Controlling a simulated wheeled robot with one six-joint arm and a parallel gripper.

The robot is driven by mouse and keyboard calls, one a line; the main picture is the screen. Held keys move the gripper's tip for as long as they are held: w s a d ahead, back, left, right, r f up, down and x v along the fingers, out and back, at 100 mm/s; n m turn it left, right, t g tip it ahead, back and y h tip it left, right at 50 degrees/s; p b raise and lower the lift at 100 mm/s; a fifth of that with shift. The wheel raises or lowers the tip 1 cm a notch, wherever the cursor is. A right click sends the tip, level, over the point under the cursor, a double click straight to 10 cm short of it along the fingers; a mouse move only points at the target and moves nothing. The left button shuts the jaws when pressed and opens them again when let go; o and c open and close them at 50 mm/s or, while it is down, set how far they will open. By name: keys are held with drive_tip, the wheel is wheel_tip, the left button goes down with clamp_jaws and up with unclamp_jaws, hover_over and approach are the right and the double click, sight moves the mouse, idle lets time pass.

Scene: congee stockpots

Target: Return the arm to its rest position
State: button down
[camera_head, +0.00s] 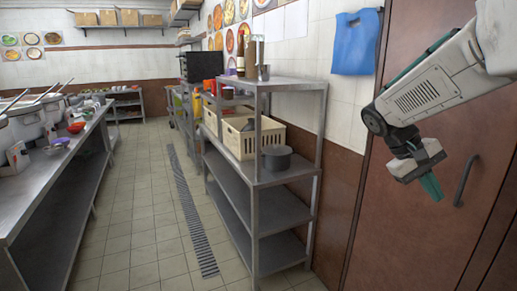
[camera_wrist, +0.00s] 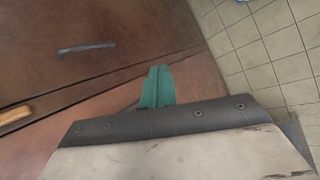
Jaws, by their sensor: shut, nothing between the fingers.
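My gripper (camera_head: 431,187) is at the right side of the head view, at the end of my folded white and grey arm. It hangs in the air in front of a brown door. Its green fingers are together and hold nothing. In the wrist view the green fingers (camera_wrist: 157,86) show as one piece above the dark edge of the gripper body. No object is close to the fingertips.
The brown door (camera_head: 400,235) with a dark handle (camera_head: 466,181) is behind the gripper. A metal shelf rack (camera_head: 257,187) with crates and a grey pot (camera_head: 277,158) stands left of it. A counter (camera_head: 62,160) is at far left. The tiled aisle (camera_head: 135,220) is clear.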

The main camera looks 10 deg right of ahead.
drive_tip(key=s+a+f+n+t+y, duration=0.1)
drive_tip(key=s+a+t+y, duration=0.2)
drive_tip(key=s+a, duration=0.5)
drive_tip(key=s+a+f+n+t+y, duration=0.1)
drive_tip(key=s+a+f+t+y, duration=0.1)
drive_tip(key=s+a, duration=0.6)
drive_tip(key=shift+s+a+t+y, duration=0.4)
drive_tip(key=shift+a+y, duration=0.3)
drive_tip(key=shift+a, duration=1.9)
